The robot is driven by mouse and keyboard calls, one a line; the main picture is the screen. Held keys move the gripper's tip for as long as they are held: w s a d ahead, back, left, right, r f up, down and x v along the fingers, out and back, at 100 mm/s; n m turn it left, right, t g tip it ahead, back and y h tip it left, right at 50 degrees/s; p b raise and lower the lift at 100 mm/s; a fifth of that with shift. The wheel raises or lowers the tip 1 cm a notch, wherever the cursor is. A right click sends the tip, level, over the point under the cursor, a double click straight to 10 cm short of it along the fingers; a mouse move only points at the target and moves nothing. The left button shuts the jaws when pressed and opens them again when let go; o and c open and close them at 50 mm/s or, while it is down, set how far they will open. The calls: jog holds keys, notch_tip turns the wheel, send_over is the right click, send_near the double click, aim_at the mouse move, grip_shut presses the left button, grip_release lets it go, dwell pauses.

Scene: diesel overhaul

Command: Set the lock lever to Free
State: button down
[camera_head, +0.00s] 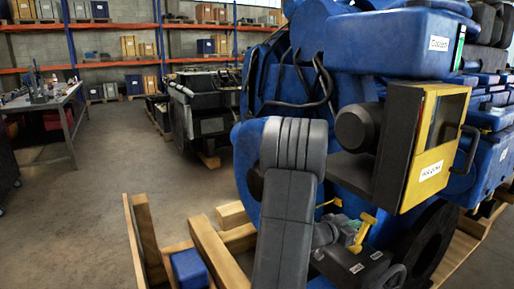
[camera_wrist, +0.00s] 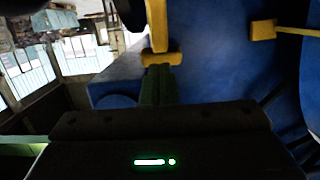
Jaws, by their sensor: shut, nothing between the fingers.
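A yellow lever with a crossbar end (camera_head: 364,228), seemingly the lock lever, stands low on the front of the blue engine (camera_head: 288,75). In the wrist view the yellow lever (camera_wrist: 161,57) lies right at the tip of my gripper (camera_wrist: 160,72). Its dark green fingers are shut together with nothing between them. Whether they touch the lever or stop just short, I cannot tell. In the head view my gripper (camera_head: 350,236) is close beside the lever, partly hidden by my arm.
A second yellow handle (camera_head: 331,203) on a thin rod is nearby; it also shows in the wrist view (camera_wrist: 262,30). A yellow-framed box (camera_head: 432,140) juts out above. Wooden beams (camera_head: 217,252) lie under the engine. The floor (camera_head: 90,215) at left is open.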

jog(key=shift+a+f+b, duration=0.1)
jog(key=shift+f+b, duration=0.3)
jog(key=shift+b, duration=0.4)
jog(key=s+a+f+t+h+b, duration=0.3)
jog(key=a+h+b, duration=0.2)
jog(key=b, duration=1.2)
jog(key=shift+t+h+b, duration=0.4)
jog(key=shift+s+a+r, duration=0.1)
